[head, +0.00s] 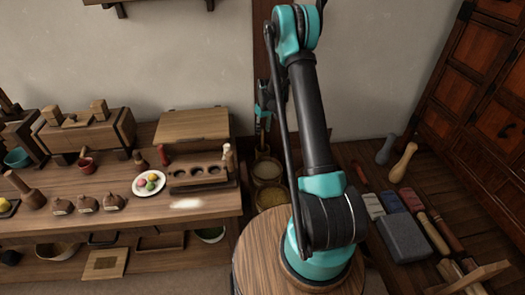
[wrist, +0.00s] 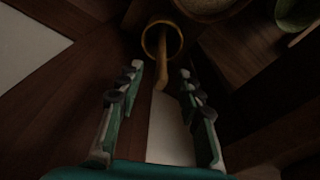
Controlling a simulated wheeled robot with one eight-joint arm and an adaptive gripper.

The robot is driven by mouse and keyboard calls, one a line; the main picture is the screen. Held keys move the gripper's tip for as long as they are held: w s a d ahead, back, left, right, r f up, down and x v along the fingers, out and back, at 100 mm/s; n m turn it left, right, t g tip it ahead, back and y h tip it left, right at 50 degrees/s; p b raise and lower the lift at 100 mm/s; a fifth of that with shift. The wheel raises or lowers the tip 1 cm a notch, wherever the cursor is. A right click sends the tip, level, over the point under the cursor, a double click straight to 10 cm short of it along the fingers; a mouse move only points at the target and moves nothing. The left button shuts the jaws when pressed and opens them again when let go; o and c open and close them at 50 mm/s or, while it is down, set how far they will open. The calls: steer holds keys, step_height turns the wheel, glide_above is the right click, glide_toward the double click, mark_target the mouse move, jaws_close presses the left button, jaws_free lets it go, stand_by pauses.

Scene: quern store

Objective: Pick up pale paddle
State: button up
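My gripper (wrist: 161,78) is open, with its two teal and grey fingers apart on either side of a slim tan stick (wrist: 162,72). The stick comes out of a round tan ring or cup (wrist: 163,25) just beyond the fingertips. Neither finger visibly touches it. A pale strip (wrist: 170,130) shows farther back between the fingers; I cannot tell whether it belongs to the stick or which piece is the pale paddle. In the head view my gripper (head: 263,112) is small, by the dark post behind the counter, and partly hidden by my arm.
The wooden counter (head: 110,222) on the left holds a plate of colored balls (head: 149,182). Pale and grey clubs (head: 403,162) and a grey block (head: 404,239) lie right.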

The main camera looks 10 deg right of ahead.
mark_target(262, 138)
steer(key=shift+w+a+f, duration=0.1)
steer(key=shift+w+f, duration=0.1)
steer(key=shift+f, duration=1.6)
steer(key=shift+w+a+f, duration=0.1)
steer(key=shift+w+f, duration=0.1)
steer(key=shift+f, duration=1.55)
steer(key=shift+c, duration=0.4)
jaws_close()
